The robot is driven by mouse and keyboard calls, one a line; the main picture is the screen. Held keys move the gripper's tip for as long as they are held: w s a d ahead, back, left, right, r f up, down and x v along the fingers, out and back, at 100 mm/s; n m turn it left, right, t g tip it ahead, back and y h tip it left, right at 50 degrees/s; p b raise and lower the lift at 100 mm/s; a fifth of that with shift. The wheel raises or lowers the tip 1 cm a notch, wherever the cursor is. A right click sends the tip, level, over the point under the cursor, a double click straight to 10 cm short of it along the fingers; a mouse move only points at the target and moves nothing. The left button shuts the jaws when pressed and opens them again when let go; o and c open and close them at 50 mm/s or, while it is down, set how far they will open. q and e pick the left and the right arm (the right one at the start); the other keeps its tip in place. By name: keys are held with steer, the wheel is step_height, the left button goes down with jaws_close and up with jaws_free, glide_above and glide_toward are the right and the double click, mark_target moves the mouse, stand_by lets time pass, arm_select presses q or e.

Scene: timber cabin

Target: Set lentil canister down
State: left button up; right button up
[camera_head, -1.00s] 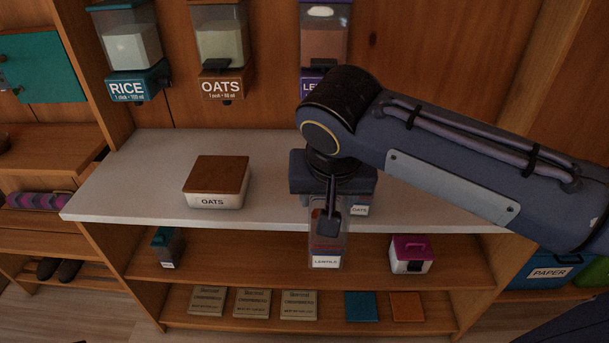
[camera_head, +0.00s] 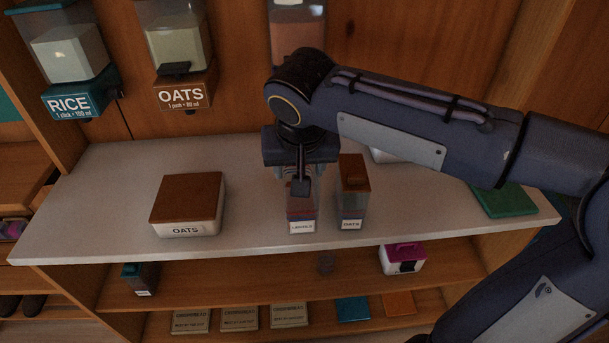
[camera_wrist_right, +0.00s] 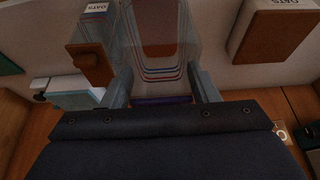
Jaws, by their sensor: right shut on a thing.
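My right gripper (camera_head: 301,183) points down and is shut on the clear lentil canister (camera_head: 302,217), which has coloured stripes and a white label. The canister is upright at the white counter (camera_head: 110,215), near its front edge; I cannot tell whether its base touches. In the wrist view the lentil canister (camera_wrist_right: 163,50) sits between the two fingers of the right gripper (camera_wrist_right: 163,88). A clear oats canister (camera_head: 351,208) with a brown lid stands close to its right, with a small gap. My left gripper is not in view.
A white oats box (camera_head: 186,198) with a brown lid stands left on the counter. A green mat (camera_head: 505,200) lies at the right end. Rice (camera_head: 70,62) and oats (camera_head: 182,62) dispensers hang above. Counter between the oats box and the lentil canister is free.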

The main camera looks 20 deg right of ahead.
steer(key=w, duration=0.1)
steer(key=w+d+f, duration=0.2)
steer(key=w, duration=0.1)
steer(key=shift+w+d+p, duration=0.1)
steer(key=shift+d+p, duration=0.15)
steer(key=shift+p, duration=0.05)
steer(key=d+x, duration=0.1)
steer(key=x, duration=0.9)
steer(key=shift+w, duration=0.25)
steer(key=shift+d+r, duration=0.1)
steer(key=o, duration=1.5)
steer(key=shift+o, duration=0.2)
